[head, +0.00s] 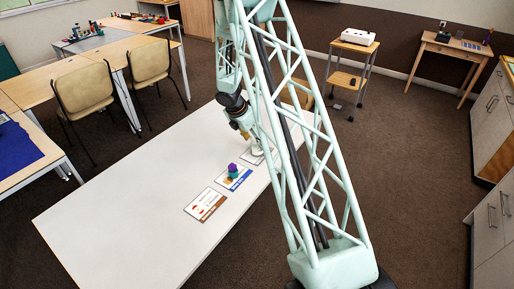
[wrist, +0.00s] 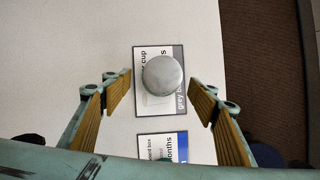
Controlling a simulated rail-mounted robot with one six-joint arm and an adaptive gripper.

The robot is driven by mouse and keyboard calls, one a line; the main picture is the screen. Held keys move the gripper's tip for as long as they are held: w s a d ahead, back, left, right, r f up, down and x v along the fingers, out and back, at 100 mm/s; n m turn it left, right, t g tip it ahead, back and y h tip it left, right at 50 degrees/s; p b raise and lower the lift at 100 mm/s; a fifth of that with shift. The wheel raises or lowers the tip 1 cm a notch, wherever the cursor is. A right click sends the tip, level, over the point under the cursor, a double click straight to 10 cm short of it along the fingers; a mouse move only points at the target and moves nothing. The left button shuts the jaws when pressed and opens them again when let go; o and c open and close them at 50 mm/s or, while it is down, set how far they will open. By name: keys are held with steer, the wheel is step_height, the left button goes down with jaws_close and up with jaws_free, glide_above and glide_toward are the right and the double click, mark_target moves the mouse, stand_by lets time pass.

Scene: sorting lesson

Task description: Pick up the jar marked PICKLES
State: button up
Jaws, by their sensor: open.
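No jar with a readable PICKLES mark shows in either view. In the wrist view a round grey object (wrist: 163,76), seen from straight above, stands on a card with a grey band (wrist: 180,95). Its side is hidden, so I cannot tell whether it bears a label. My gripper (wrist: 160,84) is open, with one yellow-padded finger left and one right of the round object, apart from it. In the head view my gripper (head: 245,132) is above a small pale object (head: 257,151) on the far card, partly hidden by my arm.
A blue-banded card (head: 233,183) with a purple and green object (head: 233,170) lies nearer on the white table (head: 120,215). A brown-banded card (head: 211,208) is beside it. The table's left part is clear. Two chairs (head: 83,98) and desks stand beyond.

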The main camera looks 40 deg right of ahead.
mark_target(257, 146)
steer(key=shift+f, duration=0.1)
stand_by(0.3)
steer(key=shift+b+x, duration=0.6)
steer(key=shift+x, duration=2)
steer(key=shift+s, duration=0.15)
steer(key=c, duration=1)
